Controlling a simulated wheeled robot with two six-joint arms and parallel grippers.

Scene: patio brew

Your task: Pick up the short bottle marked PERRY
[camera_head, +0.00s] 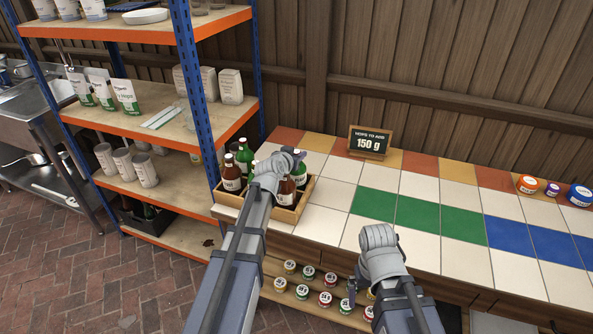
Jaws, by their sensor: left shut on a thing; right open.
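A wooden crate (225,211) on the left end of the tiled counter holds several bottles. A brown bottle (231,178) and a green bottle (245,158) stand at its left. Another brown bottle (286,192) and a green bottle (300,172) stand at its right. Their labels are too small to read, so I cannot tell which is marked PERRY. My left gripper (294,156) is over the crate, shut on what seems to be a bottle, mostly hidden by my arm. My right gripper (361,293) is open, low at the counter's front edge.
A sign reading 150 g (369,142) stands at the counter's back. Coloured tubs (527,184) sit at far right. The counter's middle (420,188) is clear. A tall shelf rack (191,75) stands close left of the crate. Small jars (302,291) line a shelf below.

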